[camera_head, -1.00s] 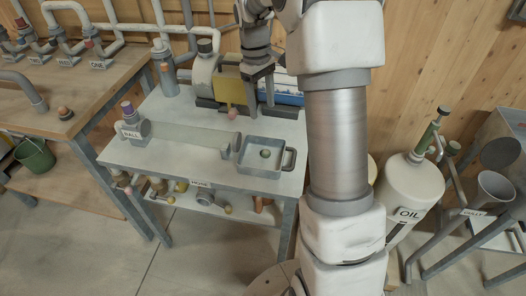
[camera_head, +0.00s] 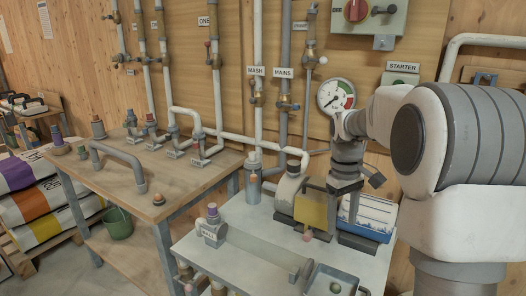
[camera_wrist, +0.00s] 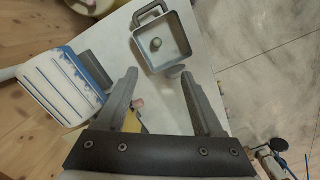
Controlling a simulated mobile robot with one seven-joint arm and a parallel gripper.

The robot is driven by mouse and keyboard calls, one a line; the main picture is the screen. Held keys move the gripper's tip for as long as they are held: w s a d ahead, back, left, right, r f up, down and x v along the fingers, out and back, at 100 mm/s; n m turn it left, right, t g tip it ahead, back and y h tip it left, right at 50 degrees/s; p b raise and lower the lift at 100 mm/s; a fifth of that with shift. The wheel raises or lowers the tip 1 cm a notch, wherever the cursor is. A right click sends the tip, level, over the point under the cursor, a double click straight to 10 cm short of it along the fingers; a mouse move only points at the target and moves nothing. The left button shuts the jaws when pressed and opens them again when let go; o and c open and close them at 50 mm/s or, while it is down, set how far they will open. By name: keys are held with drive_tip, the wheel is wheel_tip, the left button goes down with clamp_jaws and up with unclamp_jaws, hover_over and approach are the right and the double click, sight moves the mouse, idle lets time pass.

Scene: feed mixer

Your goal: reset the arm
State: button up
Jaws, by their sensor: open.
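My gripper (camera_head: 338,212) points down over the grey table, in front of the machine with the yellow block (camera_head: 311,210). The wrist view shows my gripper (camera_wrist: 160,76) open, its two dark fingers spread with nothing held between them. Part of the yellow block (camera_wrist: 132,122) and a pinkish knob (camera_wrist: 138,103) show between the fingers, below them. My arm (camera_head: 440,140) reaches in from the right of the head view.
A square tray (camera_wrist: 163,42) holding a small greenish ball stands on the table (camera_head: 245,240). A blue-and-white box (camera_head: 366,218) sits close to the gripper's right. Pipes, a gauge (camera_head: 336,96) and a starter box (camera_head: 401,76) are on the wall behind.

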drive_tip(key=s+a+r+m+t+p, duration=0.25)
drive_tip(key=s+a+r+p, duration=0.25)
drive_tip(key=s+r, duration=0.75)
drive_tip(key=s+a+r+m+t+p, duration=0.2)
drive_tip(key=s+a+r+t+p, duration=0.1)
drive_tip(key=s, duration=0.8)
drive_tip(key=shift+s+r+t+y+p, duration=0.15)
drive_tip(key=shift+s+t+y+p, duration=0.2)
drive_tip(key=shift+t+p, duration=0.1)
drive_tip(key=shift+d+m, duration=0.1)
drive_tip(key=shift+m, duration=0.25)
